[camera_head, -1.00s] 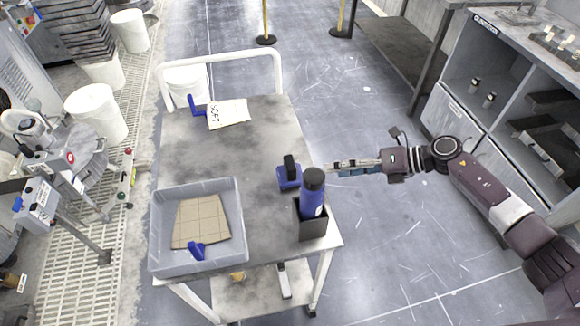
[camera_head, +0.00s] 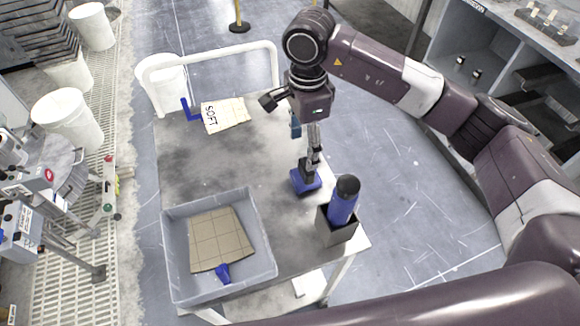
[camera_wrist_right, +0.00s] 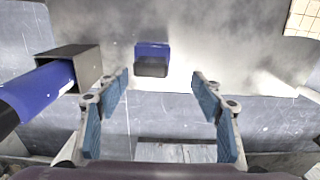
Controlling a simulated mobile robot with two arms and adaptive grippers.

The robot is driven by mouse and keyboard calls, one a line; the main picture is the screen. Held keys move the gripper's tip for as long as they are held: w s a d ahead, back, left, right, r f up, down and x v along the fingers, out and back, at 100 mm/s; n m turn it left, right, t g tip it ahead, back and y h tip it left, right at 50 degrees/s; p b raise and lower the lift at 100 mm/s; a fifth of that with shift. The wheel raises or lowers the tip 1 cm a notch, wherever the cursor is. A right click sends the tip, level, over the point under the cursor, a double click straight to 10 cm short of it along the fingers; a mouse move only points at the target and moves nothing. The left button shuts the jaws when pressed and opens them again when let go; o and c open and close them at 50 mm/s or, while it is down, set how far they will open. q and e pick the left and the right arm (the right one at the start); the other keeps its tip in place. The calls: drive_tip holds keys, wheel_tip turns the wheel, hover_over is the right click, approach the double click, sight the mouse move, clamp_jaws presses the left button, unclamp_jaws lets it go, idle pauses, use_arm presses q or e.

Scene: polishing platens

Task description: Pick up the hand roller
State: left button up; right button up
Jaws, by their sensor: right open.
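A blue block with a black handle (camera_head: 306,183), which looks like the hand roller, stands on the cart top (camera_head: 240,160) near its right edge. It also shows in the right wrist view (camera_wrist_right: 152,56), blue with a black part facing me. My right gripper (camera_head: 313,150) points down at it from above in the head view, partly covering the black handle. In the wrist view the right fingers (camera_wrist_right: 162,98) are open and empty, with the block between and beyond them. I cannot tell the exact gap to it. My left gripper is not in view.
A blue cylinder with a black end (camera_head: 343,200) stands in a dark square holder (camera_head: 338,232) close by the block. A grey tray (camera_head: 268,255) holds a tan gridded pad (camera_head: 220,240). A pad marked SOFT (camera_head: 226,115) lies at the back. The cart's middle is clear.

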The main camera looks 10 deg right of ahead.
sight(306, 172)
drive_tip(key=shift+s+d+f+p, duration=0.15)
drive_tip(key=shift+d+f, duration=0.05)
drive_tip(key=shift+f, duration=0.3)
drive_tip(key=shift+s+d+f+p, duration=0.1)
drive_tip(key=shift+d+f+p, duration=0.1)
drive_tip(key=shift+f, duration=0.25)
drive_tip(key=shift+s+d+f+p, duration=0.35)
drive_tip(key=shift+s+f+p, duration=0.25)
drive_tip(key=shift+f, duration=0.2)
drive_tip(key=f, duration=0.2)
drive_tip(key=shift+a+f+p, duration=0.3)
drive_tip(key=shift+a+p, duration=0.05)
drive_tip(key=shift+a, duration=0.05)
drive_tip(key=shift+w+a+f, duration=0.1)
drive_tip(key=shift+w+f, duration=0.05)
drive_tip(key=shift+f, duration=0.2)
drive_tip(key=shift+d+f, duration=0.15)
drive_tip(key=shift+d, duration=0.05)
clamp_jaws()
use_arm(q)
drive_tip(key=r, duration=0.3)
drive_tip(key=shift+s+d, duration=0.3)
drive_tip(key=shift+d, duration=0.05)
